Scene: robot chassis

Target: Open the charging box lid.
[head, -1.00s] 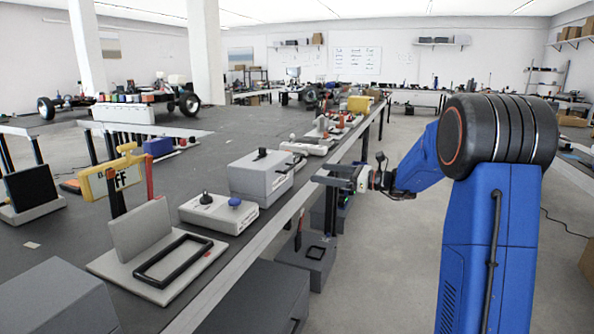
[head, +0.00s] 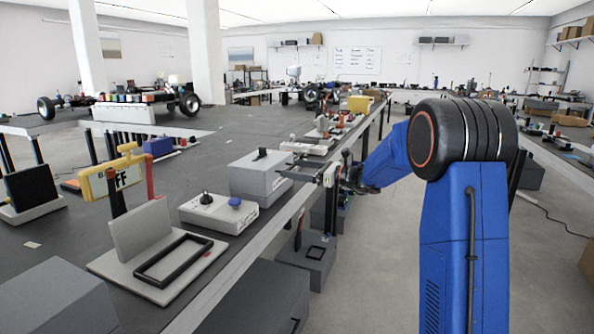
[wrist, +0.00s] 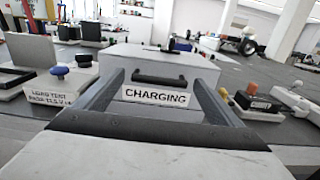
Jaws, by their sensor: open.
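The charging box (head: 250,184) is a light grey box near the right edge of the dark table in the head view, and its lid is closed. In the wrist view the box (wrist: 195,66) faces me, with a black handle (wrist: 158,79) on its front above a white CHARGING label (wrist: 156,96). My gripper (head: 288,170) is open and level, right in front of that face. In the wrist view my fingers (wrist: 157,84) stand on either side of the handle and label, with nothing between them. I cannot tell whether the fingertips touch the box.
A low grey block with a black knob and a blue button (head: 218,213) stands nearer on the table. A grey panel stand with a black frame (head: 165,255) is closer still. Small devices (head: 310,146) stand beyond the box.

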